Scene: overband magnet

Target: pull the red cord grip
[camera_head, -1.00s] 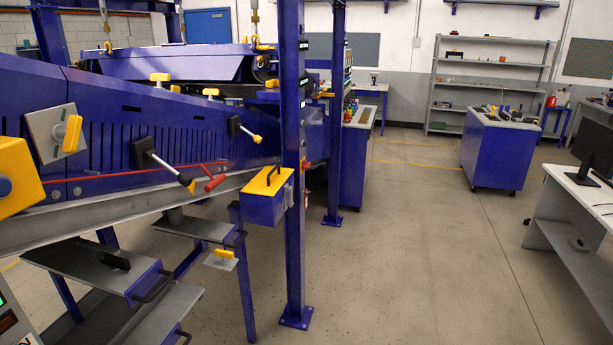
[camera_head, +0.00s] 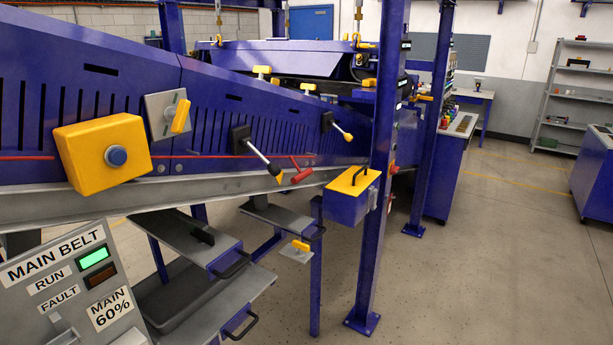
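A black lever with a pale, yellow-tipped handle (camera_head: 258,155) stands just left of the grip. Neither of my grippers shows in the view.
A grey panel labelled MAIN BELT (camera_head: 75,290) stands at the lower left. A blue box with a yellow lid (camera_head: 351,196) hangs by a blue post (camera_head: 380,170) right of the grip.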

